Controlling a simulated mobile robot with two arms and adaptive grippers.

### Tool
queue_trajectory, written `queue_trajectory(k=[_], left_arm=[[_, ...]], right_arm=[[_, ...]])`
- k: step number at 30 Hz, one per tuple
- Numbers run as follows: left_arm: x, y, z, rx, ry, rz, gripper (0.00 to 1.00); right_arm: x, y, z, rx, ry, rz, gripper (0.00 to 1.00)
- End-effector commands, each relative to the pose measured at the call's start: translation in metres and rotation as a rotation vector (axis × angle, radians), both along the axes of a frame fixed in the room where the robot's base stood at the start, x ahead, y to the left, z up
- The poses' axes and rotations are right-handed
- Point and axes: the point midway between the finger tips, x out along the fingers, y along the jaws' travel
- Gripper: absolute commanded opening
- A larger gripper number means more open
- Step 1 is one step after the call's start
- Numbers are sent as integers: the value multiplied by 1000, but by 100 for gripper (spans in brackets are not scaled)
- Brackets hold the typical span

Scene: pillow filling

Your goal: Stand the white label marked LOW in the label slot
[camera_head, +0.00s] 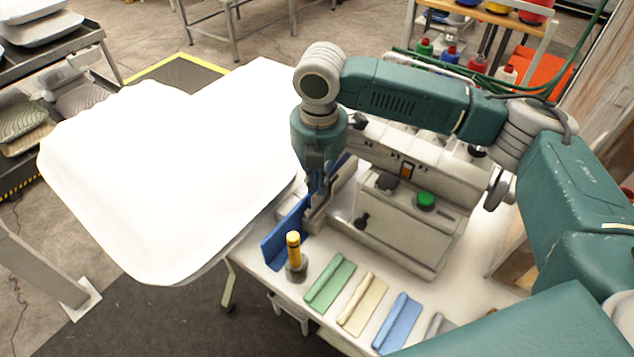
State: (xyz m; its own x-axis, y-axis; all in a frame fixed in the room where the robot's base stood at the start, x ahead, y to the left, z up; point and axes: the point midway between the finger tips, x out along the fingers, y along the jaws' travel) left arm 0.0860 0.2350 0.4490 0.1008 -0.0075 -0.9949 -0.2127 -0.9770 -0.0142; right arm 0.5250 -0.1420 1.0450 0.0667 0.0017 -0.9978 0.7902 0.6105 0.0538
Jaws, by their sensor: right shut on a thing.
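My right gripper (316,196) points down beside the sewing machine, at a long blue upright strip (285,236). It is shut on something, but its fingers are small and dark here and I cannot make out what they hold. No lettering reading LOW is legible anywhere. A cream-white piece with a raised edge (360,304) lies on the white table (262,270), between a green one (330,284) and a light blue one (397,323). I cannot tell which part is the label slot. My left gripper is out of view.
A large white pillow (170,185) fills the left, close to the gripper. A yellow-topped post (294,248) stands at the table's front left. The sewing machine (400,225), with a green button (426,200), stands to the right. A grey piece (438,326) is partly hidden by my arm.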

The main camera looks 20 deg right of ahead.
Motion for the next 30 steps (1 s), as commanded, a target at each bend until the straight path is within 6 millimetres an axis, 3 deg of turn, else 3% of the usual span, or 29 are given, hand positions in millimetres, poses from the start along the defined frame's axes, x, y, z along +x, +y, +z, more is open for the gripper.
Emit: queue_trajectory(k=[1,2,6,17,23,30], left_arm=[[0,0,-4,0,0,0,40],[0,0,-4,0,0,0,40],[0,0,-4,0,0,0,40],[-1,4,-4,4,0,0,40],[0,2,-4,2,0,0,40],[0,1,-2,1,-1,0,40]], right_arm=[[-19,4,-30,1,63,4,0],[-19,4,-30,1,63,4,0],[-19,4,-30,1,63,4,29],[-19,4,-27,2,61,4,29],[-19,4,2,2,47,4,29],[-18,4,65,1,15,2,29]])
